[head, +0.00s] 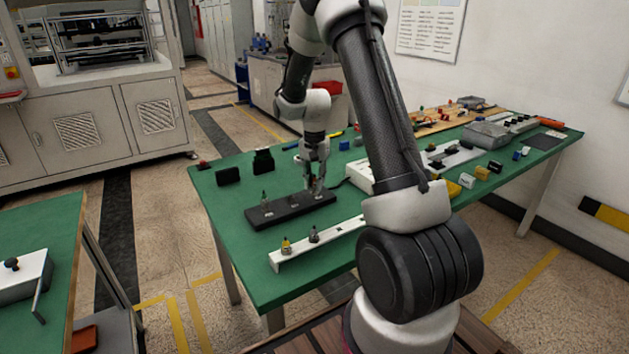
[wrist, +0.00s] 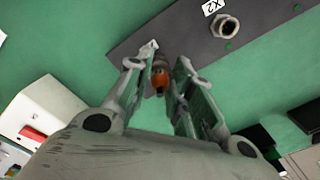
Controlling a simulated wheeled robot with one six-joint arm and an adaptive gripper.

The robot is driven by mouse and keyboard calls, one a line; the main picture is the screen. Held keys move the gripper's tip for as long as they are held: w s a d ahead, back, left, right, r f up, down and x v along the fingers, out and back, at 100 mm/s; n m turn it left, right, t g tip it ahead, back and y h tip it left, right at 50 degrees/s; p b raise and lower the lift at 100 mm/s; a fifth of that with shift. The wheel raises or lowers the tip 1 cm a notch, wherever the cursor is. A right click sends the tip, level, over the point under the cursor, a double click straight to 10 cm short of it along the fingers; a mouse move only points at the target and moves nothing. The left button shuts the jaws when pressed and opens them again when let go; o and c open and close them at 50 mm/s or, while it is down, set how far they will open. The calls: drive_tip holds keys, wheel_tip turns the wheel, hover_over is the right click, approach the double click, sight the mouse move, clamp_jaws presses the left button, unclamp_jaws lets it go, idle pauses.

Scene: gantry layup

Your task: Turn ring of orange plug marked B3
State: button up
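An orange plug (wrist: 160,77) sits between the two fingers of my gripper (wrist: 166,58) in the wrist view, at the edge of a dark grey bar. The fingers stand close on both sides of the plug; I cannot tell whether they press on it. No B3 mark is readable. The dark bar (head: 278,212) lies on the green table in the head view, with my gripper (head: 317,182) pointing down over its right end. A metal socket (wrist: 225,27) beside a label X2 (wrist: 213,6) is on the same bar.
A white rail (head: 335,235) with grey plugs (head: 313,234) and a yellow-topped one (head: 286,245) lies in front of the bar. Black blocks (head: 228,175) stand behind it. A white box with a red part (wrist: 40,112) is at the left of the wrist view.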

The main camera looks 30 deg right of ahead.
drive_tip(key=o, duration=0.4)
drive_tip(key=shift+c, duration=0.2)
wheel_tip(320, 180, up, 12)
idle(0.6)
drive_tip(key=s+a+r+n+t, duration=0.1)
drive_tip(key=s+a+r+n, duration=0.1)
drive_tip(key=s, duration=0.8)
drive_tip(key=s+a+r+n+t, duration=0.2)
drive_tip(key=s+r+n, duration=0.2)
drive_tip(key=s, duration=0.6)
drive_tip(key=s+a+r+n+t, duration=0.1)
drive_tip(key=s+a+r+n, duration=0.2)
drive_tip(key=s+r, duration=0.3)
drive_tip(key=shift+s+r+n, duration=0.25)
drive_tip(key=shift+s+n, duration=0.15)
drive_tip(key=shift+s, duration=1.9)
